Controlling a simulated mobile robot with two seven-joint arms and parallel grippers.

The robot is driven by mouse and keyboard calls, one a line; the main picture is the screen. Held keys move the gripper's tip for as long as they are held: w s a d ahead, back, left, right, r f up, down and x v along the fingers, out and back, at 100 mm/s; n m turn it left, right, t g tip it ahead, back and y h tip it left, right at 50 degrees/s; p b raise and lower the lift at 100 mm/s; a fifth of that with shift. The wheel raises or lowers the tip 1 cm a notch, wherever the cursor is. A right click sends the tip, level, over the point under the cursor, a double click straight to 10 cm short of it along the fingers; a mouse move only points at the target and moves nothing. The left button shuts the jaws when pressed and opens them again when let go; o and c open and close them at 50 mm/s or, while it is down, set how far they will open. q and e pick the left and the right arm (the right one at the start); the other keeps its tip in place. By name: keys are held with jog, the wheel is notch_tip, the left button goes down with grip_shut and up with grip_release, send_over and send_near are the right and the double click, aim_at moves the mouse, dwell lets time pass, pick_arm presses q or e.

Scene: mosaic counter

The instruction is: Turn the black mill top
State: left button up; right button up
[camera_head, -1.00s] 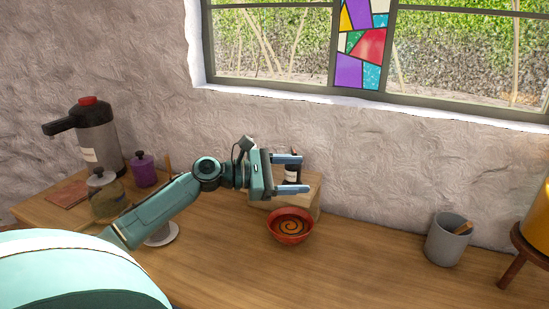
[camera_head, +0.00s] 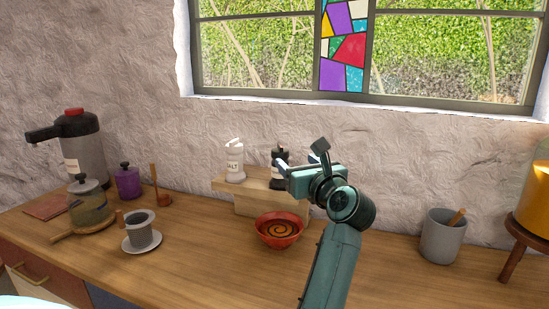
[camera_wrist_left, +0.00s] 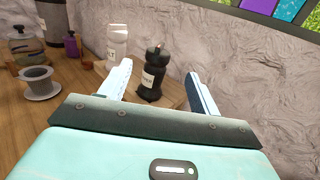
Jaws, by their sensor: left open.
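The black mill (camera_head: 279,153) stands upright on a small wooden riser (camera_head: 262,200) against the wall. It has a dark body, a white label and a black top with a small knob, which show in the left wrist view (camera_wrist_left: 152,80). My left gripper (camera_head: 296,161) is open and empty in front of the mill. In the wrist view its two fingers (camera_wrist_left: 158,70) stand apart on either side of the mill, which appears beyond them. I cannot tell how much distance remains. Part of the mill is hidden behind the gripper in the head view. My right gripper is out of view.
A white salt mill (camera_head: 235,162) stands left of the black mill on the riser. A red bowl (camera_head: 279,231) sits in front of it. A cup on a saucer (camera_head: 142,243), jars and a dispenser (camera_head: 82,145) stand left. A grey pot (camera_head: 441,236) stands right. The wall is close behind.

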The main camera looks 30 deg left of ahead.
aim_at(277, 148)
pick_arm(q)
jog(key=p+x, duration=0.1)
jog(key=x, duration=0.5)
jog(key=p+x, duration=0.1)
jog(key=x, duration=0.6)
jog(key=shift+f, duration=0.2)
jog(key=shift+c, duration=0.4)
jog(key=c, duration=0.9)
